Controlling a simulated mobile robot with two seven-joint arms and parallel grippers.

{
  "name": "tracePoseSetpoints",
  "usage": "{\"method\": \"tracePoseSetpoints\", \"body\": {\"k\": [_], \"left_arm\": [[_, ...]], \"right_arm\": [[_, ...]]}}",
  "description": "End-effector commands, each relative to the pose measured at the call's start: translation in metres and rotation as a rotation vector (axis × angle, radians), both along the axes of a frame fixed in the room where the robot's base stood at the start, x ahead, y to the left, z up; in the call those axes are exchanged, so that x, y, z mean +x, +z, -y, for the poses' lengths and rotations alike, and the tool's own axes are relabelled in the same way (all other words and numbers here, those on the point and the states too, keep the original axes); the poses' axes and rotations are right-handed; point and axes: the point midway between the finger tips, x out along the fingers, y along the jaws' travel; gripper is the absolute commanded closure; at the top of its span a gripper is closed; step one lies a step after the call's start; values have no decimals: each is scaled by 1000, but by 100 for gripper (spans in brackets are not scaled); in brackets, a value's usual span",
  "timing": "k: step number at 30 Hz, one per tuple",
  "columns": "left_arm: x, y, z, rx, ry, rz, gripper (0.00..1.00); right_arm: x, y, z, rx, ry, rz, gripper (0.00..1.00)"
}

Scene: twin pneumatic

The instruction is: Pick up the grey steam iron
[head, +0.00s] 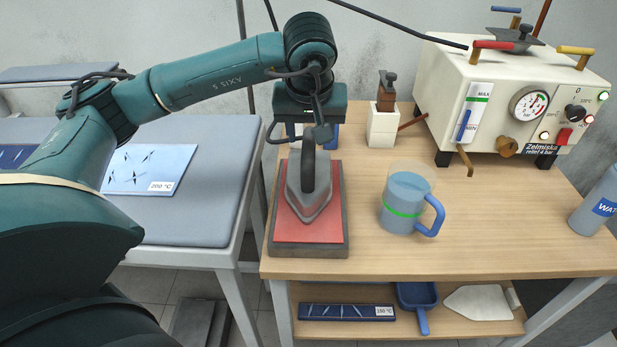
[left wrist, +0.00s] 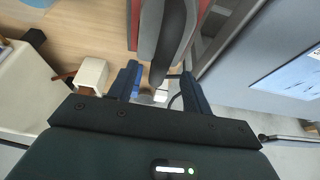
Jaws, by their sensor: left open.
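The grey steam iron (head: 309,199) rests on a red pad (head: 335,215) with a dark base at the left of the wooden table. Its dark handle (head: 308,160) points up towards my left gripper (head: 313,133). My left gripper is open at the rear end of the iron, and the arm partly hides that end. In the left wrist view the fingers (left wrist: 160,74) stand apart, and the end of the iron's dark handle (left wrist: 172,40) lies between or just beyond them. I cannot tell whether they touch it. My right gripper does not show.
A jug of water (head: 403,205) stands right of the pad. A white holder (head: 383,125) is behind, and a steam generator (head: 500,95) stands at the back right. A bottle (head: 598,205) is at the right edge. A padded ironing board (head: 200,205) lies to the left.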

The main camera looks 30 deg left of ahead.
Motion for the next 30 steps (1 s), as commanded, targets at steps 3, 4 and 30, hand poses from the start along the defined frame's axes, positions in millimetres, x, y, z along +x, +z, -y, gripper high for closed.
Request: {"method": "tracePoseSetpoints", "body": {"k": [3, 4, 30], "left_arm": [[5, -16, -3, -1, 1, -2, 50], [6, -18, -4, -1, 0, -2, 50], [21, -70, -17, -3, -1, 1, 59]], "right_arm": [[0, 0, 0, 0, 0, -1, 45], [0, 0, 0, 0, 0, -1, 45], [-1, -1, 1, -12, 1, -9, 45]]}}
